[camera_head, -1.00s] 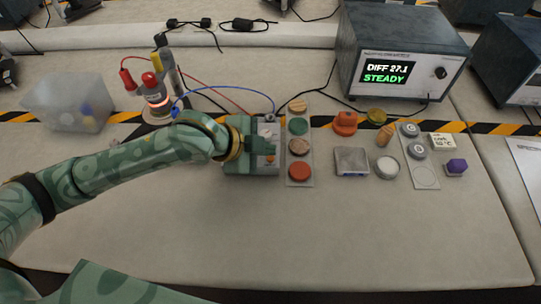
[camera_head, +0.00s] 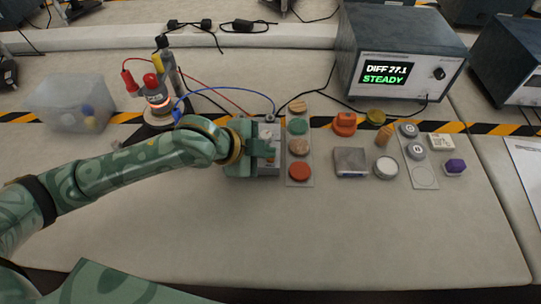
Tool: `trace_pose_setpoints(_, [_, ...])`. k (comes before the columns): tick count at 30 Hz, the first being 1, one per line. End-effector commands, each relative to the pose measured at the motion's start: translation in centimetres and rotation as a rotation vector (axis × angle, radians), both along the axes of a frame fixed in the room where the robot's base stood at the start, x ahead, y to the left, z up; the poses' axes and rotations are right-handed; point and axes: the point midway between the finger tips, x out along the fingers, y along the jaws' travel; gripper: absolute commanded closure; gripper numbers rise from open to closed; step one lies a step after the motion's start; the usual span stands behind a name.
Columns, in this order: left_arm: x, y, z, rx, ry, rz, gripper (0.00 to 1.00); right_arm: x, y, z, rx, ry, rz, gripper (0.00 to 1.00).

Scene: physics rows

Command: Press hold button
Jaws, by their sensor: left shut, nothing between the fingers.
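My left gripper (camera_head: 268,151) reaches in from the left and is shut, with nothing seen between its fingers. It is over a small grey box (camera_head: 269,131) with wires at its top, and hides most of the box's face. No hold button can be made out; any button under the gripper is hidden, and I cannot tell whether the fingertips touch the box. The instrument (camera_head: 400,75) behind reads "DIFF 27.1" and "STEADY". My right gripper is not in view.
Right of the box, a grey strip (camera_head: 300,184) holds several round discs. Farther right are a square grey block (camera_head: 350,161), a white round dish (camera_head: 386,166) and a purple piece (camera_head: 455,166). A clear bin (camera_head: 70,105) stands left. The table's front is clear.

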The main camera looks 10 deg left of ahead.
Motion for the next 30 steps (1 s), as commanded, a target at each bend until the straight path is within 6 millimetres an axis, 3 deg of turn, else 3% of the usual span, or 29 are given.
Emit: trace_pose_setpoints(30, [0.01,0.0,-0.81,-0.001,0.0,0.001,1.0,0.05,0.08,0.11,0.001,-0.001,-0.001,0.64])
